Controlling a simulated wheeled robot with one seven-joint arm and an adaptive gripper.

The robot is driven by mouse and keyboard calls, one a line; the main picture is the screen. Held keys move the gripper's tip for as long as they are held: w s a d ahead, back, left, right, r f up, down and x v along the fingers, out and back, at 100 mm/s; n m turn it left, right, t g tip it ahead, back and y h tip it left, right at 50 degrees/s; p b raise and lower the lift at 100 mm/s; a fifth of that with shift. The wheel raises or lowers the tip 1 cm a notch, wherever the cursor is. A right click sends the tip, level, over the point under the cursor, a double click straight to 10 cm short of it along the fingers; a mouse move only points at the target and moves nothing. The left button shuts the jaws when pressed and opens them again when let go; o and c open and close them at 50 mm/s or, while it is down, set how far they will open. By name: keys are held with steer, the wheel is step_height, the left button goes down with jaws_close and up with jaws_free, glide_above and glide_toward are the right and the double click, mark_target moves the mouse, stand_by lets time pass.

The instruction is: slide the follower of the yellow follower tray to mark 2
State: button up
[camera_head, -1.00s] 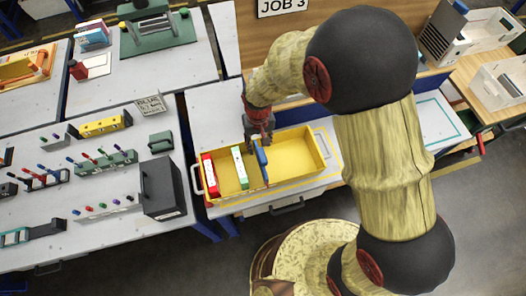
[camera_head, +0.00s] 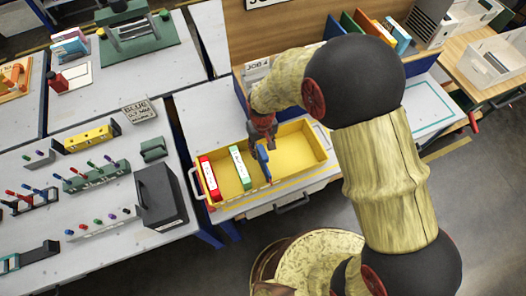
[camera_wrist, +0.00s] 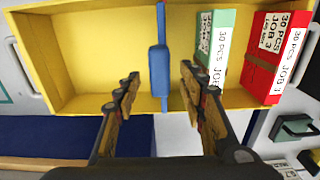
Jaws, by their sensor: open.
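The yellow follower tray (camera_head: 300,150) lies on the bench; it also fills the upper part of the wrist view (camera_wrist: 100,50). Its follower is an upright blue plate (camera_head: 263,165) standing across the tray, with a thicker blue grip part (camera_wrist: 158,72) in the wrist view. A green box (camera_wrist: 218,50) and a red box (camera_wrist: 266,55) stand on the follower's right there. My gripper (camera_wrist: 160,88) is open, one finger on each side of the grip part, with gaps on both sides. In the head view my gripper (camera_head: 263,140) is above the follower. I cannot make out mark 2.
The tray is empty on the follower's other side. A dark grey box (camera_head: 160,195) stands on the left bench near several small coloured-peg racks. A wooden back panel (camera_head: 290,30) rises behind the tray. Coloured binders (camera_head: 375,28) stand behind my arm.

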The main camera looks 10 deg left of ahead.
mark_target(262, 151)
steer(key=shift+f, duration=1.65)
steer(key=shift+c, duration=0.6)
jaws_close()
